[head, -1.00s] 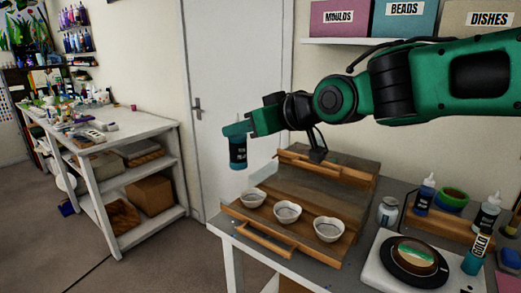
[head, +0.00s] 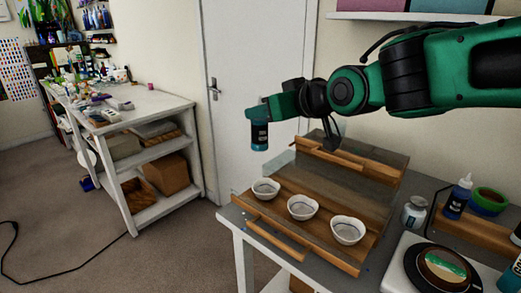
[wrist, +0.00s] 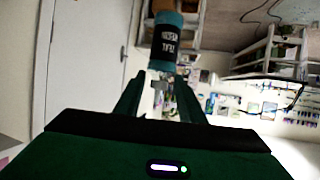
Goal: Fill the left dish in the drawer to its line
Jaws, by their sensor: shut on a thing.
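My gripper (head: 257,112) is shut on a teal bottle with a dark label (head: 259,135). In the wrist view the bottle (wrist: 166,42) sits between the fingers (wrist: 160,85), its label reading as resin, teal, upside down. The bottle hangs in the air, above and slightly left of the left dish (head: 265,189) in the head view, apart from it. The left dish is a pale bowl in the open wooden drawer (head: 276,238). A middle dish (head: 302,207) and a right dish (head: 347,230) stand beside it. The level in the left dish is too small to tell.
Right of the drawer stand a white jar (head: 414,212), a dark bottle (head: 457,197), a green tape roll (head: 488,201) and a scale (head: 408,262) bearing a round dark piece. A door (head: 245,90) is behind; a white shelf bench (head: 130,110) is at left.

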